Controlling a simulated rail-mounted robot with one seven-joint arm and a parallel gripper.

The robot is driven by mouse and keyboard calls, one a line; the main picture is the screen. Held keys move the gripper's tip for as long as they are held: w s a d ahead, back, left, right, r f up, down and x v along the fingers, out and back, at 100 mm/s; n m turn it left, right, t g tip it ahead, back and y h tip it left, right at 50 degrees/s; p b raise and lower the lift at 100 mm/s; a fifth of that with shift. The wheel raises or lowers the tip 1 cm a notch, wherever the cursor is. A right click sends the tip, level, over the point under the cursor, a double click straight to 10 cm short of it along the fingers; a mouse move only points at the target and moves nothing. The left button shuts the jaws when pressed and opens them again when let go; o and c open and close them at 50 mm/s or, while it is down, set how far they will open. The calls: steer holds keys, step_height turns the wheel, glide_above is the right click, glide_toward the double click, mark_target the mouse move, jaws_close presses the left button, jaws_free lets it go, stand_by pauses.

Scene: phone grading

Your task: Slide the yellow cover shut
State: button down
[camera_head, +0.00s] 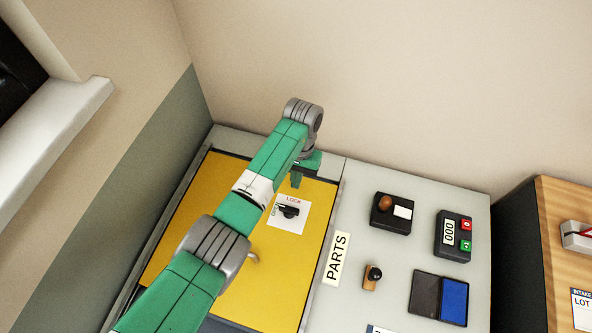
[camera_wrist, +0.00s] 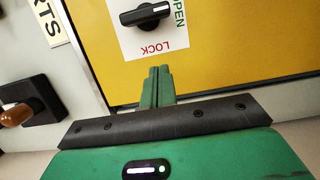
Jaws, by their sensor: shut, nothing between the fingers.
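The yellow cover (camera_head: 276,292) lies in the left part of the grey worktop in the head view, partly hidden by my arm. A dark strip shows beyond its near edge at the picture bottom. A small pale handle (camera_head: 254,258) shows beside my arm. A black lock knob (camera_head: 289,211) sits on a white label marked LOCK and OPEN. In the wrist view the white mark on the knob (camera_wrist: 145,14) points toward OPEN. My gripper (camera_wrist: 159,72) is shut and empty, over the cover's far edge beside the label. Contact with the cover cannot be told.
Right of the cover are a PARTS label (camera_head: 336,259), a wooden-handled stamp (camera_head: 372,277), a black box with a brown knob (camera_head: 391,213), a counter box (camera_head: 453,235) and a blue pad (camera_head: 454,301). A wooden surface (camera_head: 565,230) stands at the right. A wall closes the back.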

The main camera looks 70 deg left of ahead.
mark_target(291, 204)
steer(key=x, duration=0.2)
steer(key=shift+f, duration=0.3)
steer(key=s+d, duration=0.2)
steer(key=shift+s+d, duration=0.3)
steer(key=shift+d, duration=0.25)
